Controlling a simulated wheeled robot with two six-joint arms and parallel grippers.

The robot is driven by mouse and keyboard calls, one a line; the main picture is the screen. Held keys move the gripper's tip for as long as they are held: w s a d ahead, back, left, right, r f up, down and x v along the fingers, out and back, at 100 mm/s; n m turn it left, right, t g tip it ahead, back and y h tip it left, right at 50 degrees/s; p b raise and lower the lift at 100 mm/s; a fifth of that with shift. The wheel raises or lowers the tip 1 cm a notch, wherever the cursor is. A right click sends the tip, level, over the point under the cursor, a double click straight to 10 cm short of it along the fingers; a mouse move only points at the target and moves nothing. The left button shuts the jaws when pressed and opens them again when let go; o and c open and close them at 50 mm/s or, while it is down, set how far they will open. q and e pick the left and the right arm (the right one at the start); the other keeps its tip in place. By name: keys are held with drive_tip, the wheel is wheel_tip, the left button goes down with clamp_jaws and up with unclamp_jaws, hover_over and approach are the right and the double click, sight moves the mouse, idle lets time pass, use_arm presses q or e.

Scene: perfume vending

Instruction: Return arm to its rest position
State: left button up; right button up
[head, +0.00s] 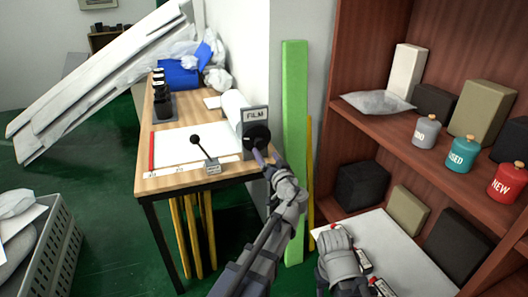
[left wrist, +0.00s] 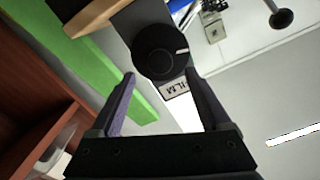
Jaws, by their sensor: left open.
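My left gripper (head: 264,153) reaches up to the black round knob (head: 256,136) on the grey FILM box (head: 255,114) at the table's right end. In the left wrist view, its two purple fingers stand apart (left wrist: 160,76), open, with nothing gripped. The knob (left wrist: 160,50) lies just beyond and between the fingertips, with a white mark on its face. I cannot tell whether a finger touches it. My right arm's grey end (head: 341,262) is at the bottom, over the white board by the shelf; its fingers are not clear.
The wooden table (head: 145,165) holds a white sheet, a black-knobbed lever (head: 204,150) and several black containers. A green post (head: 294,150) stands right of the FILM box. The brown shelf (head: 390,130) with jars and boxes is at right. A grey crate (head: 62,245) is at lower left.

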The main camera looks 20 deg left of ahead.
use_arm(q)
drive_tip(key=s+d+f+m+g+h, duration=0.1)
drive_tip(key=s+d+f+g+h, duration=0.2)
drive_tip(key=s+f+g, duration=0.95)
drive_tip(key=s+d+f+m+g+h, duration=0.1)
drive_tip(key=s+d+f+m+h, duration=0.15)
drive_tip(key=s+d+f, duration=0.45)
drive_tip(key=s+d+f+m+g+h, duration=0.2)
drive_tip(key=s+d+h, duration=0.1)
drive_tip(key=s, duration=0.8)
wheel_tip(320, 180, up, 30)
drive_tip(key=p, duration=3)
drive_tip(key=shift+d+f, duration=0.1)
